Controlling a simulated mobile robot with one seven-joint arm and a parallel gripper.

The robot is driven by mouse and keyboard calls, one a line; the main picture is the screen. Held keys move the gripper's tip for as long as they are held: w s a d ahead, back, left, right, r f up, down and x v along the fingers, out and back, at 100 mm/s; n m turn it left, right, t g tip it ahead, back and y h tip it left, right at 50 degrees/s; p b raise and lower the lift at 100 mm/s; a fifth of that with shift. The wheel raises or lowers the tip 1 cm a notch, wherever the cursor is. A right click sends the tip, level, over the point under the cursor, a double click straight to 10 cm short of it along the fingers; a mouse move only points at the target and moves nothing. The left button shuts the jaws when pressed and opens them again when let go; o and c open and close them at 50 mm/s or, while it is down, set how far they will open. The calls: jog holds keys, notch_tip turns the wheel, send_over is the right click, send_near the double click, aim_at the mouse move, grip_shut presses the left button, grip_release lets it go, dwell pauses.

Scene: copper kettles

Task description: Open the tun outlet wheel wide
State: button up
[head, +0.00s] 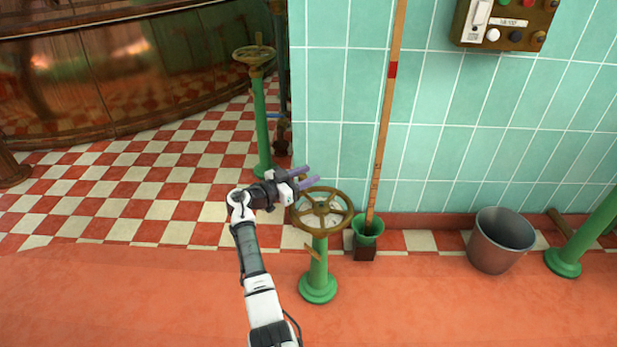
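A brass handwheel (343,225) with spokes sits level on top of a green pedestal (318,272), just right of my arm. A second, smaller-looking brass handwheel (253,55) tops a taller green post (262,130) farther back, by the tiled wall's corner. No label shows which one is the tun outlet wheel. My gripper (308,176) is at the upper left of the nearer wheel, with its purple fingers pointing right. The fingers are apart with nothing seen between them. I cannot tell whether they touch the wheel's rim.
A wooden measuring stick (385,130) stands in a green holder (368,230) just right of the nearer wheel. A metal bucket (500,240) and a green post (590,235) stand farther right. A control box (503,22) hangs on the green tiles. A big copper vessel (130,75) fills the back left.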

jog(key=shift+o, duration=0.8)
jog(key=shift+d, duration=0.1)
jog(key=shift+d+r, duration=0.1)
jog(key=shift+r, duration=0.15)
notch_tip(320, 180, up, 20)
jog(key=p, duration=0.3)
jog(key=shift+f+p, duration=0.2)
jog(key=shift+p, duration=0.15)
